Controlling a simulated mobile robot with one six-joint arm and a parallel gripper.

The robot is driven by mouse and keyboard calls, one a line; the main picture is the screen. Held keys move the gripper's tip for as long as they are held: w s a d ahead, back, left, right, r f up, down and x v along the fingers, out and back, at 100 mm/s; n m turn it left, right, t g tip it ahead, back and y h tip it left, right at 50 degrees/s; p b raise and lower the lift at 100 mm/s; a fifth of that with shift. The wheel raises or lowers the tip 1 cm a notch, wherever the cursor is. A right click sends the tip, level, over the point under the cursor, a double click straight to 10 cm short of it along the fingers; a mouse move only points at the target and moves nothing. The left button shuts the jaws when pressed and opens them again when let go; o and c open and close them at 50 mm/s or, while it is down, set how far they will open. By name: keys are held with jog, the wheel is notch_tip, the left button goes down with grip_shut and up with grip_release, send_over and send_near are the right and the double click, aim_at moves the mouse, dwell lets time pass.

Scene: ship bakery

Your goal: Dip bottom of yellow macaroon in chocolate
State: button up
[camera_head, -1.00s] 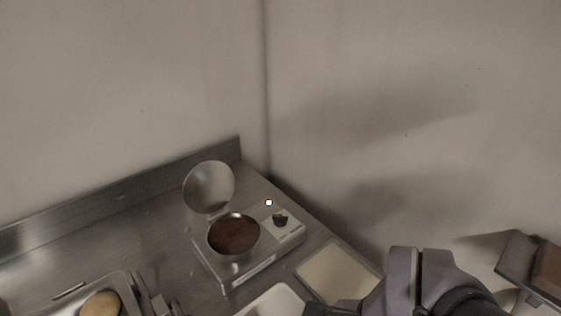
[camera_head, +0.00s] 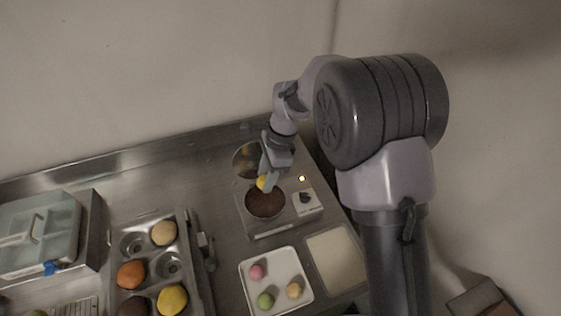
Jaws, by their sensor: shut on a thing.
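The chocolate (camera_head: 267,206) is a dark brown pool in a round pot set in a metal warmer (camera_head: 246,226), whose round lid (camera_head: 243,158) stands open behind it. My gripper (camera_head: 266,183) points down over the back of the pot. It is shut on the small yellow macaroon (camera_head: 261,183), which shows at the fingers' left side. The macaroon is just above or at the chocolate's back edge; I cannot tell whether they touch. Its underside is too small to make out.
A white tray (camera_head: 249,285) with pink, green and tan macaroons stands in front of the warmer. A cream-coloured pan (camera_head: 336,258) is to its right. Walls close off the back and right.

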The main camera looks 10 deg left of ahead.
aim_at(264, 204)
jog(key=shift+w+a+f, duration=0.1)
jog(key=shift+a+f, duration=0.05)
jog(key=shift+f, duration=0.05)
jog(key=shift+f+b, duration=0.55)
jog(key=shift+b, duration=0.1)
notch_tip(264, 204, down, 7)
jog(key=b, duration=0.5)
jog(key=shift+f, duration=0.2)
jog(key=shift+f+b, duration=0.4)
jog(key=shift+b, duration=0.1)
jog(key=shift+f, duration=0.15)
dwell(0.3)
jog(key=shift+r+p, duration=1.25)
jog(key=shift+r, duration=0.5)
jog(key=shift+r, duration=0.1)
